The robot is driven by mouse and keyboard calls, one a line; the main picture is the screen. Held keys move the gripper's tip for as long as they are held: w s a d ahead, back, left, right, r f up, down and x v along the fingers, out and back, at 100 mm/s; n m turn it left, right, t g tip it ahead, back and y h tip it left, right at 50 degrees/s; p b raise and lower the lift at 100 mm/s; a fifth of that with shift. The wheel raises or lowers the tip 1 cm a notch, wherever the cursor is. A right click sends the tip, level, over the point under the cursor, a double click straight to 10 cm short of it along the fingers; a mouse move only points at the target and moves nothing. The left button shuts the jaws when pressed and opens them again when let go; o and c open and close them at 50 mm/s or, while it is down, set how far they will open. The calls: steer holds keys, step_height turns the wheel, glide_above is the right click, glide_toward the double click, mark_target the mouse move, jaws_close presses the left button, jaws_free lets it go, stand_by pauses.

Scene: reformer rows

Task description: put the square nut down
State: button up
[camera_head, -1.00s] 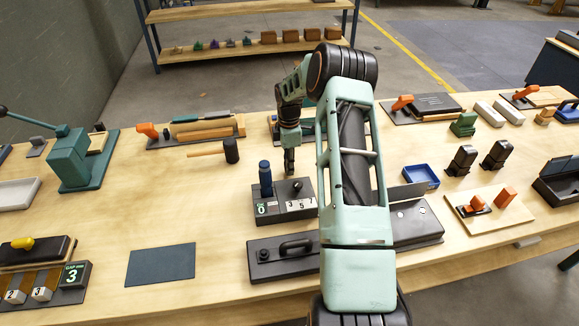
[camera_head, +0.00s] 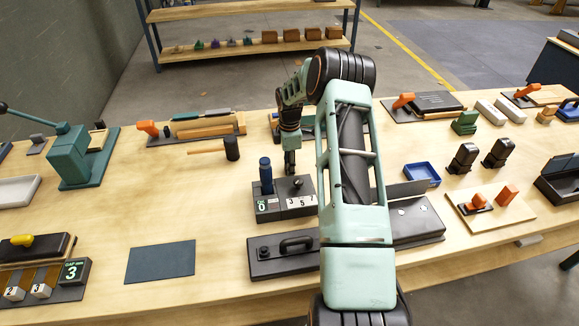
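My gripper (camera_head: 290,171) points down over the rear of a dark block (camera_head: 284,214), near the middle of the bench. It is small and dark here, so I cannot tell whether its fingers are open or shut, or whether they hold anything. I cannot make out a square nut in this view. My arm hides the area just right of the block.
A dark case with a handle (camera_head: 283,258) lies in front of the block. A flat dark blue mat (camera_head: 160,262) lies left of it. A mallet (camera_head: 231,149) lies behind, to the left. A blue tray (camera_head: 421,175) is to the right. Bare wood surrounds the mat.

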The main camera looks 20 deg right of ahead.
steer(key=shift+o, duration=0.3)
steer(key=shift+s+f, duration=0.2)
steer(key=shift+f, duration=0.3)
steer(key=shift+r+p, duration=0.5)
step_height(320, 180, up, 13)
steer(key=b, duration=0.1)
steer(key=shift+w+f+b, duration=0.15)
steer(key=shift+b, duration=0.25)
steer(key=shift+f, duration=0.1)
